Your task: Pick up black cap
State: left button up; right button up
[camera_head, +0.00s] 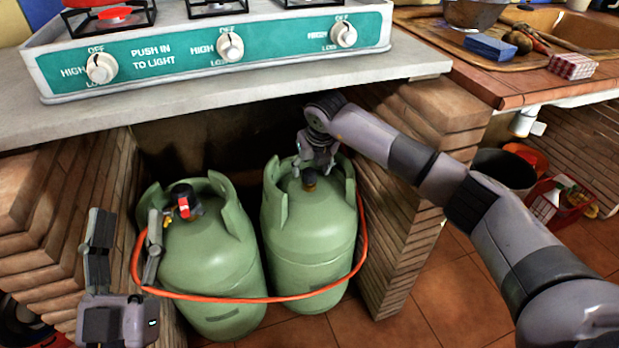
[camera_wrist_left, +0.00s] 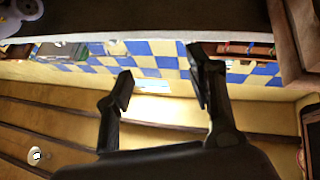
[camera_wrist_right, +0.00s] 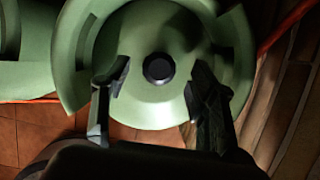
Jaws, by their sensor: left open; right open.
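The black cap (camera_wrist_right: 158,68) sits on top of the right green gas cylinder (camera_head: 310,222). In the right wrist view it is a dark round disc in the middle of the cylinder's pale green top. In the head view the cap (camera_head: 309,181) is small and partly covered by my gripper. My right gripper (camera_head: 317,160) is open above it, with one finger on each side of the cap in the right wrist view. I cannot tell the remaining height. My left gripper (camera_head: 126,225) is open and empty, pointing up beside the left cylinder.
The left green cylinder (camera_head: 212,262) carries a black and red valve (camera_head: 184,199). An orange hose (camera_head: 300,298) loops across both cylinders. Brick walls (camera_head: 405,200) flank the recess. The countertop (camera_head: 230,95) with the stove overhangs it. Open tiled floor lies at front right.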

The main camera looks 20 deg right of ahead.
jog(key=shift+w+f+b, duration=0.3)
jog(key=shift+f+b, duration=0.15)
jog(key=shift+f, duration=0.2)
pick_arm(q)
jog(key=s+r+t, duration=0.1)
jog(key=r, duration=0.1)
jog(key=s+r+t+h, duration=0.1)
jog(key=s+r+t, duration=0.1)
jog(key=shift+s+a, duration=0.2)
jog(key=shift+s, duration=0.1)
pick_arm(e)
jog(key=shift+c, duration=0.4)
jog(key=c, duration=0.8)
